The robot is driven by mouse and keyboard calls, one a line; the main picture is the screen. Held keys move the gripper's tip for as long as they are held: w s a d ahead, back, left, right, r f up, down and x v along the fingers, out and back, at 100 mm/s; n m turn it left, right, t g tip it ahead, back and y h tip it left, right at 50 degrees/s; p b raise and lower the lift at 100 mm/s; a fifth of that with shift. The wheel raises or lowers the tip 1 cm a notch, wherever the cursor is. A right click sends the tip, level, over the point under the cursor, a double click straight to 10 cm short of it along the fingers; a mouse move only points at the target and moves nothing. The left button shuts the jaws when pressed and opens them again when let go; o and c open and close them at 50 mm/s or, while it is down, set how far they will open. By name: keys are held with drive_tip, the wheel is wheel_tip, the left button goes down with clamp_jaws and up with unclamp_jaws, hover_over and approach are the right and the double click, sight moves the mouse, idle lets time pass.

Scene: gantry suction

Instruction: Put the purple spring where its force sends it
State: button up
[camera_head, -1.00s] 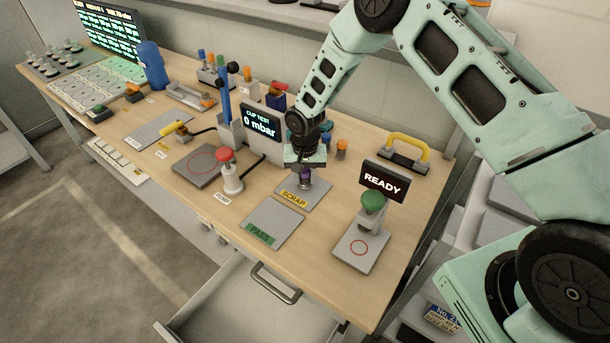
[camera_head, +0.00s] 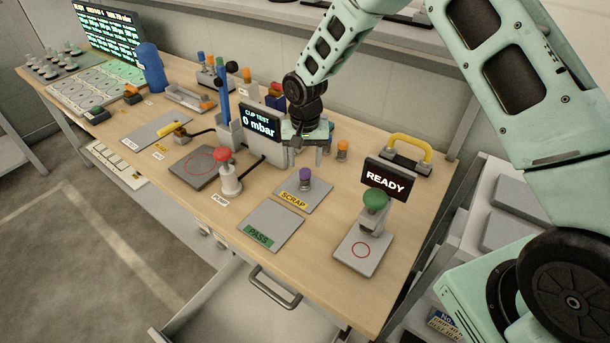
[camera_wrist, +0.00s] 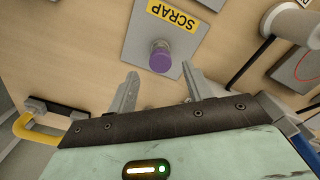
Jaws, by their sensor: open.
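The purple spring (camera_head: 305,177) stands upright on the grey plate labelled SCRAP (camera_head: 318,196). It also shows on that plate in the wrist view (camera_wrist: 160,58). A grey plate labelled PASS (camera_head: 272,218) lies beside it, nearer the front edge, and is empty. My gripper (camera_head: 309,146) is open and empty, above and behind the SCRAP plate, apart from the spring. In the wrist view its two fingers (camera_wrist: 160,88) are spread, with the spring beyond the tips. The tester with a green knob (camera_head: 374,199) and a READY display (camera_head: 385,180) stands to the right; its circled plate is empty.
A red-knobbed pump (camera_head: 229,175) and a CUP TEST display (camera_head: 260,125) stand left of the SCRAP plate. A yellow handle (camera_head: 410,145) is at the back right. An orange-topped piece (camera_head: 342,149) stands near my gripper. A drawer (camera_head: 245,300) is open below the table's front.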

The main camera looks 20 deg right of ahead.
sight(305, 172)
wheel_tip(305, 172, up, 4)
drive_tip(key=shift+r+b, duration=0.2)
drive_tip(key=shift+b, duration=0.35)
drive_tip(key=s+a+r+n, duration=0.3)
drive_tip(key=s+a+r, duration=0.15)
drive_tip(key=s, duration=0.35)
drive_tip(key=s+a+r+n, duration=0.2)
drive_tip(key=s+a+r, duration=0.1)
drive_tip(key=s+r, duration=0.35)
drive_tip(key=s+r+n, duration=0.1)
drive_tip(key=s+n, duration=0.2)
drive_tip(key=s, duration=0.7)
drive_tip(key=s+d+r+n, duration=0.1)
drive_tip(key=s+r+n, duration=0.1)
drive_tip(key=s, duration=0.8)
drive_tip(key=shift+s+d+n+y, duration=0.3)
drive_tip(key=shift+n, duration=0.4)
